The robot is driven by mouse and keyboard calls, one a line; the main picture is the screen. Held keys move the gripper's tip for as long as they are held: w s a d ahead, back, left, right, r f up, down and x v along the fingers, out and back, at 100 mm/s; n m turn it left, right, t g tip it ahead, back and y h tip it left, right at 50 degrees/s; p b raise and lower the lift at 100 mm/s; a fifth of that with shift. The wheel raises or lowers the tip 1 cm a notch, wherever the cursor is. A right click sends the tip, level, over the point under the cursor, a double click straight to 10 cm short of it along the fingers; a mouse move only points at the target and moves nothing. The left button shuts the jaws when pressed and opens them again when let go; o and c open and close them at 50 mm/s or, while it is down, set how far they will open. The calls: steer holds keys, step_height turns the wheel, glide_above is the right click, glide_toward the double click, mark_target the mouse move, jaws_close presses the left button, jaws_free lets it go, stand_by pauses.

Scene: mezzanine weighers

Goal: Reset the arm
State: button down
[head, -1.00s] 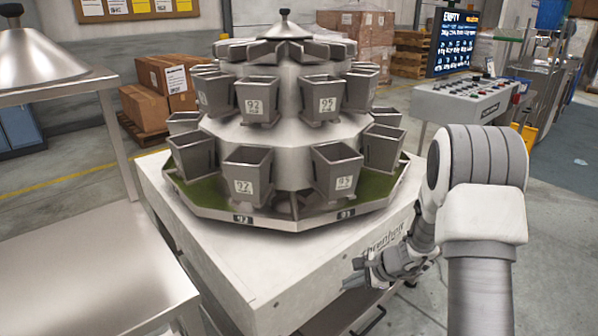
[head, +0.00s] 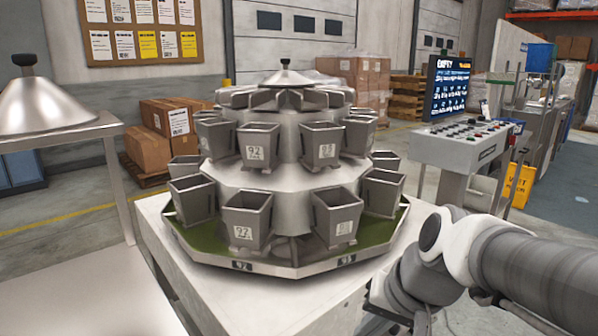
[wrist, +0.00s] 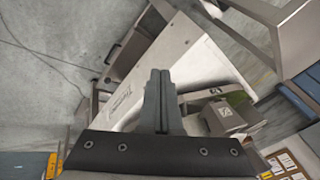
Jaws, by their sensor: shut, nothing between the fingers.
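My gripper (wrist: 160,80) shows in the wrist view, its two grey fingers pressed together with nothing between them. In that view it is over the white base of the weigher, and I cannot tell the height between them. In the head view my arm enters from the lower right; the gripper itself is out of that picture. The multihead weigher (head: 282,190) stands in the middle of the head view, with rings of steel buckets on a white base (head: 310,300).
A control console (head: 445,150) with a lit screen (head: 448,85) stands at the right. A steel table with a cone-shaped lid (head: 42,100) is at the left. Cardboard boxes (head: 150,148) stand behind. A yellow floor sign (head: 518,185) is beyond the console. Open floor lies between.

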steer(key=s+d+r+n+t+h, duration=0.2)
steer(key=s+d+r+n+h, duration=0.15)
steer(key=s, duration=0.45)
step_height(320, 180, up, 21)
steer(key=p, duration=2.2)
steer(key=shift+w+d+r+g+y, duration=0.2)
steer(key=shift+w+g+y, duration=0.05)
steer(key=shift+g+y, duration=0.1)
steer(key=shift+m, duration=0.25)
